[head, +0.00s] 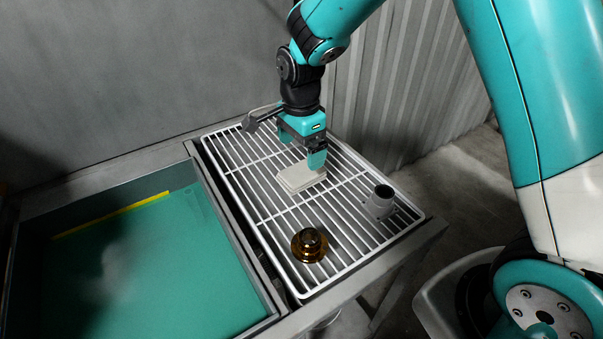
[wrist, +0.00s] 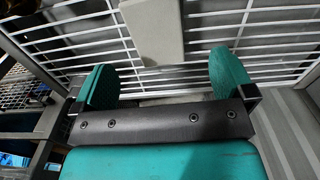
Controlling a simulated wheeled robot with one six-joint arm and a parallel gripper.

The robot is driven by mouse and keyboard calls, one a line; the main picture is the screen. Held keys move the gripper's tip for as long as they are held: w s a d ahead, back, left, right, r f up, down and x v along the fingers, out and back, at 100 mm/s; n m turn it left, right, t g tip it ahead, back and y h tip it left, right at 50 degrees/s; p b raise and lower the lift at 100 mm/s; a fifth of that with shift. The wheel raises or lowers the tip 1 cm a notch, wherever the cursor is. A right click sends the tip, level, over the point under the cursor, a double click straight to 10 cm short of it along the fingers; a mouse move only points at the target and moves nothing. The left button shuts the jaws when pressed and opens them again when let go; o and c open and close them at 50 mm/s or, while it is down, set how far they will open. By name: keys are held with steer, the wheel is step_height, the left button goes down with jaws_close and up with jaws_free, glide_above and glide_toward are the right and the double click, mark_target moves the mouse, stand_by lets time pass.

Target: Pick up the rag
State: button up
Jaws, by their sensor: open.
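The rag looks like a folded, pale beige pad (head: 301,177) lying flat on the white wire rack (head: 273,212) in the head view. It also shows at the top middle of the wrist view (wrist: 155,28), where its far end is cut off by the frame edge. I cannot tell the exact height of the fingertips over the rag.
A brown glass-like flanged piece (head: 309,244) and a grey cylindrical fitting (head: 380,201) stand on the rack nearer the camera. A basin with a teal floor (head: 150,270) lies left of the rack. A corrugated wall (head: 400,90) rises behind.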

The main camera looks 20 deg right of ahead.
mark_target(301, 171)
steer(key=shift+s+f+p, duration=0.15)
steer(key=shift+f+p, duration=0.4)
steer(key=shift+f, duration=2.65)
steer(key=c, duration=1)
steer(key=shift+o, duration=0.2)
step_height(301, 171, up, 10)
steer(key=shift+r+b, duration=0.1)
steer(key=shift+b, duration=0.4)
steer(key=shift+o, duration=1.2)
steer(key=shift+c, duration=0.9)
